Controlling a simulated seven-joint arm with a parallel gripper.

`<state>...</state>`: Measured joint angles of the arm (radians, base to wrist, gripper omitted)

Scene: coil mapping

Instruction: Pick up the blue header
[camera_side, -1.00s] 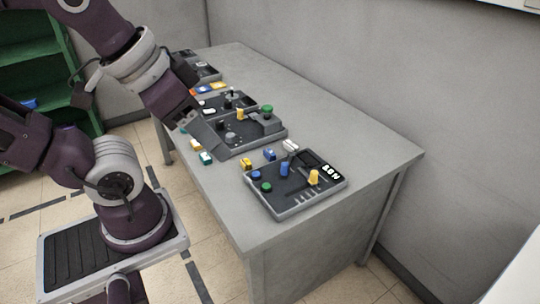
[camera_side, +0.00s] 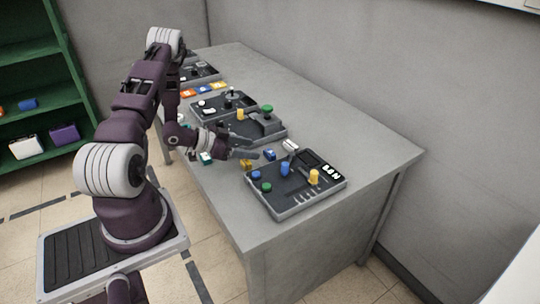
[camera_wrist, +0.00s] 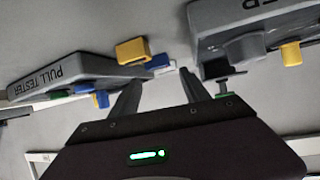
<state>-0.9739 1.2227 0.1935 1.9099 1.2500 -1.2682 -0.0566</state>
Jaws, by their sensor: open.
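The blue header (camera_side: 269,154) is a small blue block lying on the grey table, just behind the near tray in the side view.
A yellow block (camera_side: 246,164) lies close by; it also shows in the wrist view (camera_wrist: 132,50). The near tray (camera_side: 300,207) has upright blue, green and yellow pieces. Another tray (camera_side: 262,128) stands behind. The table's right side is clear.

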